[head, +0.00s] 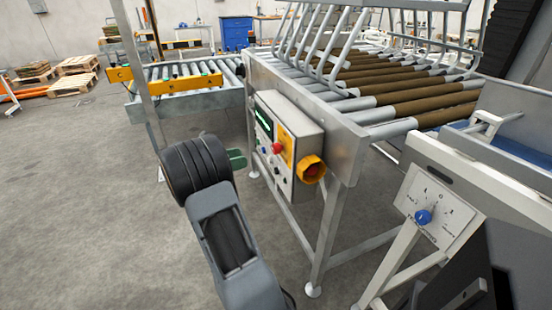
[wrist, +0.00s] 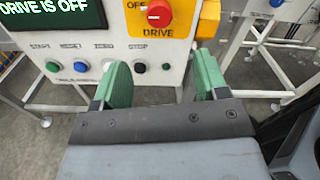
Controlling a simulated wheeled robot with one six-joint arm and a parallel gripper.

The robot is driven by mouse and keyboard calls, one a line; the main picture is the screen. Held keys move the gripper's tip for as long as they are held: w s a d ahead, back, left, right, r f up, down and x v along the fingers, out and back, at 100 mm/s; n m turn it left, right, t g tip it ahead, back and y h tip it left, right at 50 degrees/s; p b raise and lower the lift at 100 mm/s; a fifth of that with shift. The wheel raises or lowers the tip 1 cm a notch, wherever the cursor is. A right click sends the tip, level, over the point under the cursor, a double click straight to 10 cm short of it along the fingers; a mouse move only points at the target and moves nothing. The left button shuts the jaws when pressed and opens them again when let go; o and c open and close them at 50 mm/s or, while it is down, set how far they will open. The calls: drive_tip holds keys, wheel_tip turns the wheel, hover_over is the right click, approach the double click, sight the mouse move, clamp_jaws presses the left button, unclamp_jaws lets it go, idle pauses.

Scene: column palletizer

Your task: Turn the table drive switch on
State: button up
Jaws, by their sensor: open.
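The control box (head: 290,135) is fixed to the side of the roller table. The drive switch is a red knob (wrist: 159,13) on a yellow plate lettered OFF and DRIVE, at the top of the wrist view. In the head view the red knob (head: 277,148) is on the box's front. The display (wrist: 50,14) reads "DRIVE IS OFF". My gripper (wrist: 163,77) is open and empty, its two green fingers apart, below the knob in the wrist view and not touching it. In the head view one green finger (head: 237,159) shows left of the box; the other is hidden.
A yellow housing with a red button (head: 311,169) juts from the box's right side. A row of small buttons (wrist: 74,68) lies below the display. Another panel with a blue knob (head: 423,217) stands at the right.

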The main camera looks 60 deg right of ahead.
sight(273, 150)
drive_tip(key=b+x, duration=0.1)
drive_tip(key=x, duration=1.2)
drive_tip(key=shift+s, duration=0.1)
drive_tip(key=c, duration=0.9)
